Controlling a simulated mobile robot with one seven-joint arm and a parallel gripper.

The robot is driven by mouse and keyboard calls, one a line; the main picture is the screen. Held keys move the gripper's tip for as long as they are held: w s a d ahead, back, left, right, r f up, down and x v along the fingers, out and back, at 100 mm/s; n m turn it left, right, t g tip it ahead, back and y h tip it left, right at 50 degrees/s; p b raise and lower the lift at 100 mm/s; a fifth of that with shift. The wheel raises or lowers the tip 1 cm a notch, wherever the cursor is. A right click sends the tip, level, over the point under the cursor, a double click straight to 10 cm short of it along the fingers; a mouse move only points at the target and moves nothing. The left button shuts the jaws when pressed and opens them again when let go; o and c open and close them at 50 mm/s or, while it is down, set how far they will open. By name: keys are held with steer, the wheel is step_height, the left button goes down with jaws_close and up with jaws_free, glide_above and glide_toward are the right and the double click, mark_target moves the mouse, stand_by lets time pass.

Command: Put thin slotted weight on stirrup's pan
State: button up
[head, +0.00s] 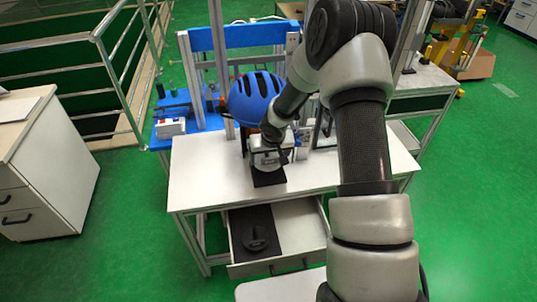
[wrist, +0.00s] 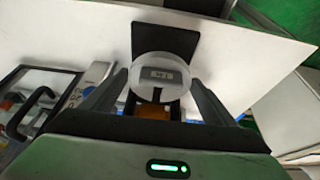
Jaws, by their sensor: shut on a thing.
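My gripper (wrist: 160,82) is shut on a pale round disc (wrist: 174,68), the slotted weight, seen between its two dark fingers in the wrist view. The disc has a small dark label with faint marks and a dark slot on the side toward my gripper. In the head view my gripper (head: 268,155) is over the white table, in front of the blue helmet (head: 255,97). A black mat (wrist: 163,42) lies on the table beyond the disc; it also shows in the head view (head: 268,178). I cannot make out the stirrup or its pan.
An open drawer (head: 295,225) under the table (head: 205,170) holds a dark round object (head: 255,240) on black lining. An orange patch (wrist: 153,110) shows below the disc. A dark-handled case (wrist: 40,105) stands at left in the wrist view. The table's left part is clear.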

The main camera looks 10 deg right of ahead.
mark_target(269, 174)
steer(key=shift+w+f+b, duration=0.1)
steer(key=shift+f+b, duration=0.55)
steer(key=shift+f, duration=1.9)
steer(key=shift+f, duration=0.15)
steer(key=o, duration=2)
steer(key=shift+c, duration=0.2)
